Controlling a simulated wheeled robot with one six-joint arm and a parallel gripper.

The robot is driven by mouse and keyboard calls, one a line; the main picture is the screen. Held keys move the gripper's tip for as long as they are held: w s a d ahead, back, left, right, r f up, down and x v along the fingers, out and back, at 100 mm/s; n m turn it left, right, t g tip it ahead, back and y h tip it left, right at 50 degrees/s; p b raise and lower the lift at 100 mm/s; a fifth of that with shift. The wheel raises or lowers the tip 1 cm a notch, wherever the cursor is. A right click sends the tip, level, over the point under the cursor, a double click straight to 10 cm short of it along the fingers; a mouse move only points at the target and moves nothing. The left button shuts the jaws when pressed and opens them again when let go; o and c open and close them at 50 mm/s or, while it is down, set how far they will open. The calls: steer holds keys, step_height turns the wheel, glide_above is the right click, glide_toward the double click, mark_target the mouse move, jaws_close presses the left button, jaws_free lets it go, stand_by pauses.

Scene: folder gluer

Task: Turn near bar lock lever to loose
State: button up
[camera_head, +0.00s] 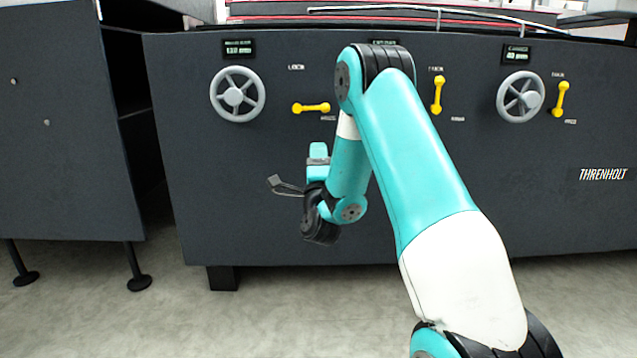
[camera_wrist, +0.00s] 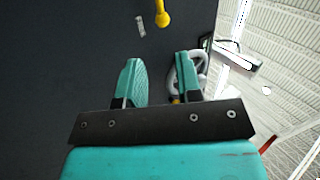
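Three yellow levers sit on the dark machine panel in the head view. The left lever (camera_head: 311,107) lies horizontal, the middle lever (camera_head: 437,95) stands upright, and the right lever (camera_head: 560,98) is nearly upright with a slight tilt. Their labels are too small to read, so I cannot tell which is the near bar lock. My gripper (camera_head: 318,154) is below the left lever and apart from it. In the wrist view my gripper (camera_wrist: 161,82) has its teal fingers spread with nothing between them. A yellow lever end (camera_wrist: 162,14) shows at the top there.
Grey handwheels stand out from the panel at left (camera_head: 237,94) and right (camera_head: 521,97). A handwheel (camera_wrist: 187,74) shows partly behind one finger in the wrist view. My arm hides part of the middle panel. Rails (camera_head: 440,20) run along the machine's top.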

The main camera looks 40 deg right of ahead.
steer(key=shift+b+v, duration=0.8)
steer(key=shift+v, duration=0.1)
steer(key=shift+r, duration=0.1)
